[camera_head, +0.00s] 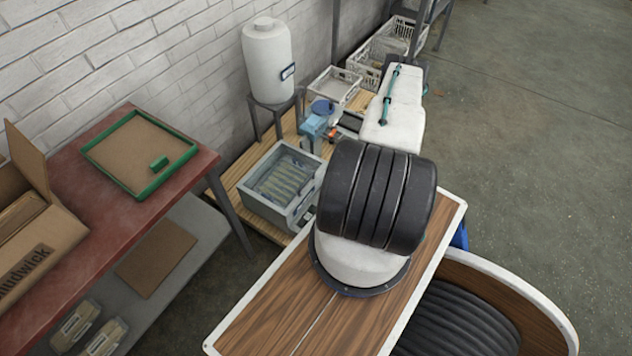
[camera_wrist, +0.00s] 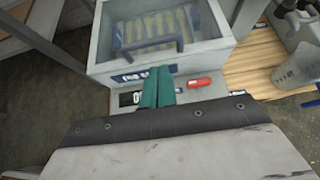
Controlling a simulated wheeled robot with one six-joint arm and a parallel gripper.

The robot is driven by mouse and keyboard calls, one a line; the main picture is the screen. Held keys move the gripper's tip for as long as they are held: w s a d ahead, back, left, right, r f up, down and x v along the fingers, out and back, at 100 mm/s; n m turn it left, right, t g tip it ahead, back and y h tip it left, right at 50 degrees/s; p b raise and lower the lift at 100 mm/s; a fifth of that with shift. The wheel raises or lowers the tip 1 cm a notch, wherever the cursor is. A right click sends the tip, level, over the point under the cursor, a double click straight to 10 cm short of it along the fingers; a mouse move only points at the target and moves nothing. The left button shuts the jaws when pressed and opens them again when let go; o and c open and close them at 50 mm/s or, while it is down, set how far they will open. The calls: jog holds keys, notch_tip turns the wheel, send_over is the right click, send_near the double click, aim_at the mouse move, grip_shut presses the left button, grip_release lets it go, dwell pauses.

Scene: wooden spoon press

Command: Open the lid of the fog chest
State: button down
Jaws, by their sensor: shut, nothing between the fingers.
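The fog chest (camera_head: 262,208) is a pale grey box on a slatted wooden bench. It also shows in the wrist view (camera_wrist: 108,68). Its lid (camera_wrist: 207,40) has a clear pane, lies closed, and shows several yellowish items beneath. A dark bar handle (camera_wrist: 152,47) crosses the pane near the front. My gripper (camera_wrist: 159,72) has its teal fingers together and empty. In the wrist view they appear in front of the chest's front label, below the handle; contact cannot be told. In the head view my gripper cannot be made out.
A red control (camera_wrist: 198,82) and a small display (camera_wrist: 130,99) sit on the chest's front. A clear beaker (camera_wrist: 297,69) stands to the right. A white tank (camera_head: 268,60) stands behind the chest. A red-topped table (camera_head: 75,215) with a green-rimmed tray (camera_head: 98,165) is at left.

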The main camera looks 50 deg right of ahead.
jog(key=x, duration=1)
jog(key=shift+s, duration=0.1)
